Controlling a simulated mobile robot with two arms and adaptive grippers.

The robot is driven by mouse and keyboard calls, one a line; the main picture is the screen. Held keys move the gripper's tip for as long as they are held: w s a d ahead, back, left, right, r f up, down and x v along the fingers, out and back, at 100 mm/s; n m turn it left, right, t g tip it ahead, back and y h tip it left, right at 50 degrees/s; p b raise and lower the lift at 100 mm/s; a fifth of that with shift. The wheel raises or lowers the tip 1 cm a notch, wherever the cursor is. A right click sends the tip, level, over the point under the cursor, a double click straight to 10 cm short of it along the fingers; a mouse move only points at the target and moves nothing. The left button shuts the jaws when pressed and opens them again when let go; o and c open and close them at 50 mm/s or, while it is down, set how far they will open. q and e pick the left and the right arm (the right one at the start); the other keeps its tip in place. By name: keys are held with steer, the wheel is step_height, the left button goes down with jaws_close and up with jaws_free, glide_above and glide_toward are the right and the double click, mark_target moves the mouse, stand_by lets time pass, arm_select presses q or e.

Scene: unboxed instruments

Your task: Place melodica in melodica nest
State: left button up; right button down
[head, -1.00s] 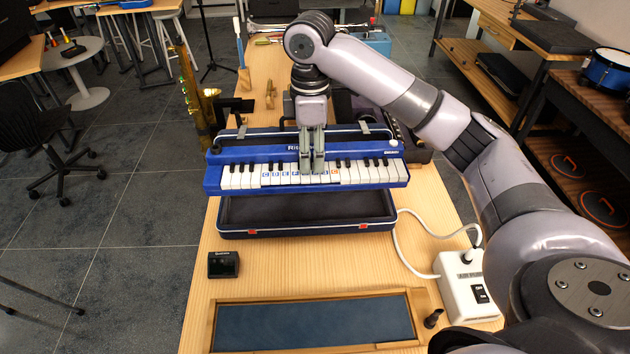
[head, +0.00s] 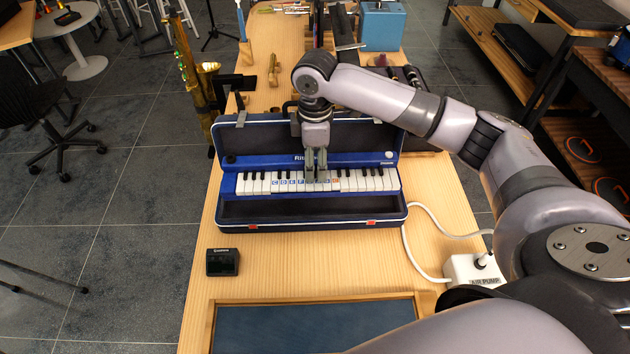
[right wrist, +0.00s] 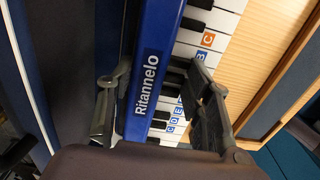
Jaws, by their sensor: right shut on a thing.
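The melodica (head: 355,182) is blue with white and black keys, and it lies level across the open dark blue case (head: 310,224). My right gripper (head: 317,176) is shut on its middle from above, and the fingers hide a few keys. In the right wrist view, the melodica (right wrist: 150,75) with the name "Ritannelo" sits between the two fingers (right wrist: 158,72). The front compartment of the case shows dark and empty. I cannot tell if the melodica touches the case floor. My left gripper is not in view.
A wooden frame with a blue-grey inlay (head: 315,330) lies at the table's front. A small black box (head: 222,262) stands at the left and a white air pump (head: 474,270) with a hose at the right. A saxophone (head: 190,75) stands beyond the table's left edge.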

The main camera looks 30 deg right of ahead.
mark_target(315, 162)
steer(key=shift+f, duration=3.8)
steer(key=c, duration=0.8)
jaws_free()
steer(key=shift+f, duration=0.15)
step_height(315, 162, up, 12)
steer(key=shift+r+b, duration=0.15)
steer(key=shift+b, duration=0.15)
